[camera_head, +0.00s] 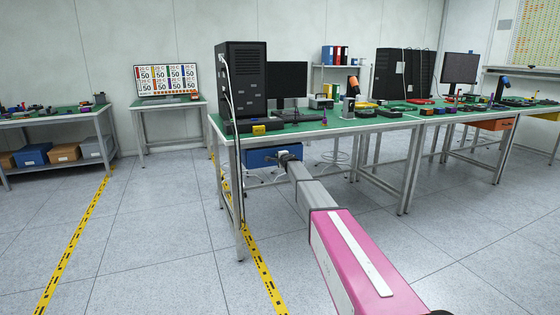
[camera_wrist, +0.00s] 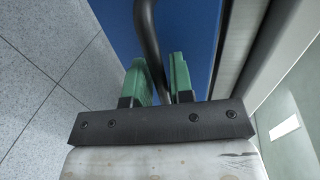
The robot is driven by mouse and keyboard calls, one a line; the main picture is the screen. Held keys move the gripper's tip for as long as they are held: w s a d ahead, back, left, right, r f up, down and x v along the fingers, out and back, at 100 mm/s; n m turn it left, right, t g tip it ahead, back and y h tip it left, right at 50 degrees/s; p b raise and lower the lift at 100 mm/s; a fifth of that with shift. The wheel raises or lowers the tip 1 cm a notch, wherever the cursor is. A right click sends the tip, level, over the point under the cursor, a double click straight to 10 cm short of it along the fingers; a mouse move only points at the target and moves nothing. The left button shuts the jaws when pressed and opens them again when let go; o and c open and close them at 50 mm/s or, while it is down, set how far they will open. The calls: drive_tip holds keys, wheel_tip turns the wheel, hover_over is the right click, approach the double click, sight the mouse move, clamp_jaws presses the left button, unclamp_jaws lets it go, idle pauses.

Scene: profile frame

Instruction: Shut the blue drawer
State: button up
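The blue drawer (camera_head: 259,158) hangs under the left end of the green-topped workbench. How far it stands out from the bench is hard to tell. In the wrist view its blue front (camera_wrist: 109,22) fills the upper middle, and a dark bar handle (camera_wrist: 146,28) runs down from the top edge. My gripper (camera_head: 287,156) is at the drawer front. In the wrist view its green fingertips (camera_wrist: 160,76) lie on either side of the handle, close against it, with the bar between them. The handle's lower end is hidden by the gripper.
The workbench (camera_head: 304,127) carries a black computer tower (camera_head: 242,80) and a monitor above the drawer. A bench leg (camera_head: 240,205) stands below the drawer's left side. An orange drawer (camera_head: 493,124) is farther right. The floor to the left is free, with yellow tape.

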drive_tip(key=shift+o, duration=0.8)
drive_tip(key=v, duration=1)
drive_tip(key=shift+s, duration=0.4)
drive_tip(key=shift+d, duration=0.1)
drive_tip(key=s+a+f+n+g, duration=0.1)
drive_tip(key=s+f+n+g, duration=0.5)
drive_tip(key=s, duration=0.8)
drive_tip(key=s+f+n+g, duration=0.1)
drive_tip(key=s+f+n, duration=0.2)
drive_tip(key=s+f, duration=0.75)
drive_tip(key=s+d+f+n+g+h, duration=0.1)
drive_tip(key=s+d+n+g+h, duration=0.1)
drive_tip(key=s, duration=1.4)
drive_tip(key=s+d+f+n+g+h, duration=0.2)
drive_tip(key=s+d+g, duration=0.3)
drive_tip(key=s, duration=1.2)
drive_tip(key=shift+s+d+f+n+g+h, duration=0.2)
drive_tip(key=shift+s+d+n+g+h, duration=0.15)
drive_tip(key=shift+n, duration=0.35)
